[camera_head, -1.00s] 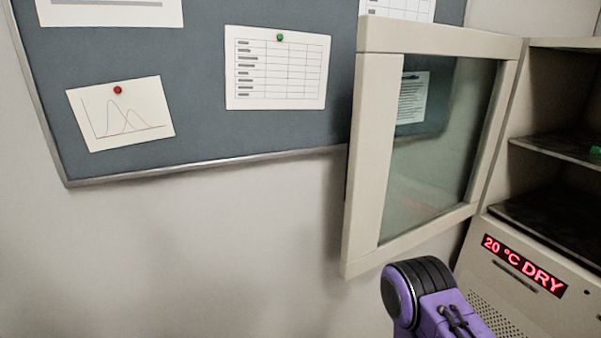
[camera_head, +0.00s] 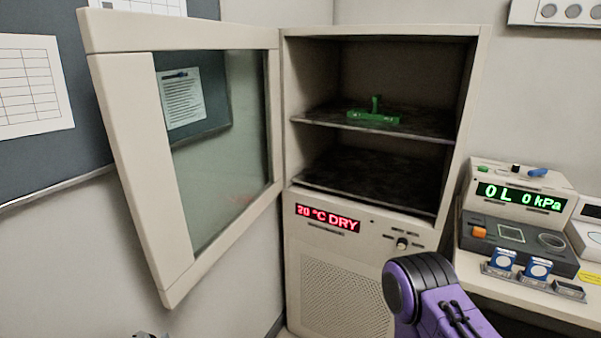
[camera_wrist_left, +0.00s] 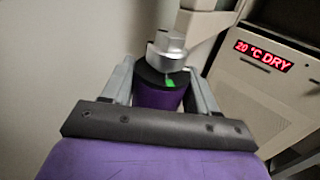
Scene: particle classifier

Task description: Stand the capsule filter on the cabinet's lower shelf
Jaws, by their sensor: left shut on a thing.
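My left gripper (camera_wrist_left: 160,92) is shut on the capsule filter (camera_wrist_left: 158,98) in the left wrist view. The filter has a purple body, a black collar with a green mark, and a silver metal fitting on top. Its lower part is hidden behind the gripper. The cabinet (camera_head: 463,125) stands in the head view with its glass door swung open to the left. Its lower shelf (camera_head: 370,180) is dark and bare. The upper shelf (camera_head: 325,115) bears a green T-shaped object (camera_head: 374,116). My right gripper is not in view.
The open door (camera_head: 130,175) juts out left of the cabinet opening. A red "20 °C DRY" display (camera_head: 328,218) sits below the lower shelf. Right of the cabinet, a bench holds a pressure instrument (camera_head: 520,195) and small blue-faced items (camera_head: 537,268). A purple arm link of mine shows low in front.

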